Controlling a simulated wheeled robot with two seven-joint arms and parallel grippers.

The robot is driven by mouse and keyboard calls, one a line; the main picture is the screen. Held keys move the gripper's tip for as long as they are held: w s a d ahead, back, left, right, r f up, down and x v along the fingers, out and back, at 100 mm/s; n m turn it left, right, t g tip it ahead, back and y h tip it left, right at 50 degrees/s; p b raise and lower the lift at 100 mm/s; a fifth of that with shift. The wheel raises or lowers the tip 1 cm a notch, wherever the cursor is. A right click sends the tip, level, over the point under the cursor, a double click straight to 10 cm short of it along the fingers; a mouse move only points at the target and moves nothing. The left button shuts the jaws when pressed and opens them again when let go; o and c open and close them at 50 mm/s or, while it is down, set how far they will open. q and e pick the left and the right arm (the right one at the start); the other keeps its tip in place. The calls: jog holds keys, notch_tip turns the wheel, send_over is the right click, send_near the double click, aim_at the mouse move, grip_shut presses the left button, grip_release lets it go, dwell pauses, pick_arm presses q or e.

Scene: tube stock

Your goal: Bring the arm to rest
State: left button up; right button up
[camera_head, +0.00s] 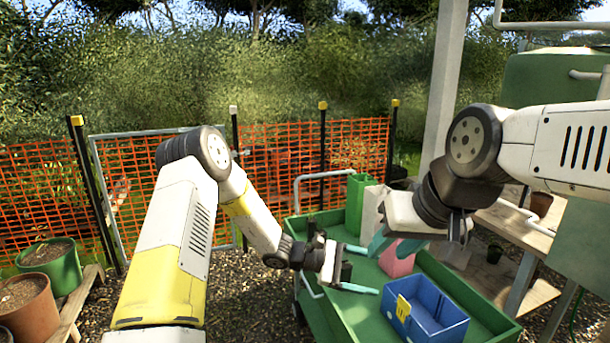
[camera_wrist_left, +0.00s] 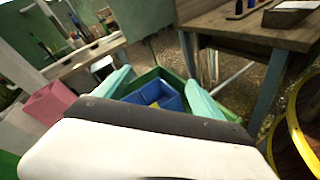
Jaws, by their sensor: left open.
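My left gripper (camera_head: 362,269) is over the green cart tray (camera_head: 355,312), left of the blue bin (camera_head: 436,315) in the head view. Its two teal fingers are spread with nothing between them. In the left wrist view the gripper (camera_wrist_left: 157,92) shows its fingers apart, with the blue bin (camera_wrist_left: 155,94) beyond them. My right gripper (camera_head: 394,245) hangs from the upper right, close above the left one and in front of the pink container (camera_head: 398,264). Its teal fingers look apart, with no held thing visible. Its arm hides part of the tray's back.
A green container (camera_head: 356,190) and a pale container (camera_head: 373,208) stand at the tray's back. A post (camera_head: 443,85) and wooden bench (camera_head: 515,228) stand right. Orange fencing (camera_head: 270,150) lies behind; pots (camera_head: 50,262) stand left. Gravel beside the cart is open.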

pick_arm(q)
jog(key=s+a+r+m+t+y, duration=0.2)
jog(key=s+a+r+m+y, duration=0.1)
jog(key=s+a+r, duration=0.4)
jog(key=s+a+r+m+t+y, duration=0.3)
jog(key=s+a+r, duration=0.4)
jog(key=a, duration=0.6)
jog(key=s+a+r+m+t+y, duration=0.2)
jog(key=s+a+r+m+y, duration=0.3)
jog(key=s+a+r+y, duration=0.2)
jog(key=a+r, duration=0.2)
jog(key=a, duration=0.2)
jog(key=shift+t, duration=0.3)
